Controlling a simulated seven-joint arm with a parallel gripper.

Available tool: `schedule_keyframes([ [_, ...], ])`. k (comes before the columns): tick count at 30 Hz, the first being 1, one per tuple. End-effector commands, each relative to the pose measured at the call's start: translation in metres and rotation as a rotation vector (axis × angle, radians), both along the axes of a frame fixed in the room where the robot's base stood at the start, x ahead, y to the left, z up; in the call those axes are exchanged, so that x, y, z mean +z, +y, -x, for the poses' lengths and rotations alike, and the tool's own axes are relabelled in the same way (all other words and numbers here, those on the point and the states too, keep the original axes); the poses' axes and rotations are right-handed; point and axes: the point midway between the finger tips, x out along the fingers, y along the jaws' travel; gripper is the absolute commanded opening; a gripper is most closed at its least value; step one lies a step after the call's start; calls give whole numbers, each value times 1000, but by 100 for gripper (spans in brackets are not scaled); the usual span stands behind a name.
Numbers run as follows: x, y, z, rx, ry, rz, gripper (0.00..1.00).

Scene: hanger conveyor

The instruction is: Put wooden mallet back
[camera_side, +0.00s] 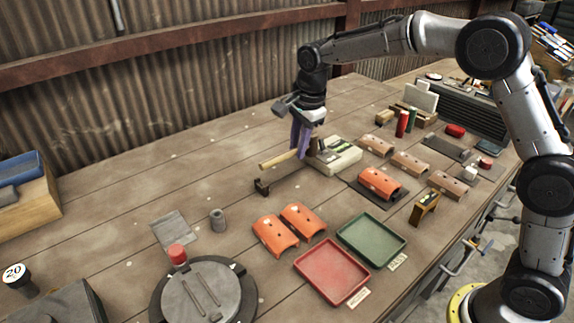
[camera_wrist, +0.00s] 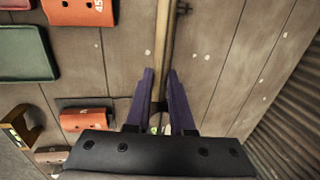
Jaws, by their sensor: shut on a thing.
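The wooden mallet (camera_side: 278,160) shows as a pale handle pointing left in the side view, just above a low dark holder (camera_side: 262,186) on the bench. My gripper (camera_side: 300,152), with purple fingers pointing down, is shut on the mallet. In the wrist view the handle (camera_wrist: 164,45) runs from the top edge down between the two fingers (camera_wrist: 161,85). The holder's dark end (camera_wrist: 183,8) shows beside the handle there. The mallet's head is mostly hidden by the fingers, and I cannot tell whether the mallet touches the holder.
A pale box-like device (camera_side: 335,158) stands close right of my gripper. Orange curved covers (camera_side: 275,235), a red tray (camera_side: 331,271) and a green tray (camera_side: 371,240) lie nearer the front. A grey cylinder (camera_side: 217,220) stands left. The bench behind the holder is clear.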

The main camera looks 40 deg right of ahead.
Motion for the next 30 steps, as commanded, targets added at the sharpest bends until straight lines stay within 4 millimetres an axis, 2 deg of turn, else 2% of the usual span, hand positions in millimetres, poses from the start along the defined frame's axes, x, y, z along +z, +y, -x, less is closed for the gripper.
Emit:
schedule_keyframes([
  [1,-12,0,-7,0,5,1,0],
  [3,-22,1,-16,-1,4,1,0],
  [7,-35,2,-27,-1,1,0,0],
  [14,-46,3,-36,-1,2,1,0],
  [21,-76,4,-39,-1,3,1,0],
  [30,-79,4,-39,-1,0,0,0],
])
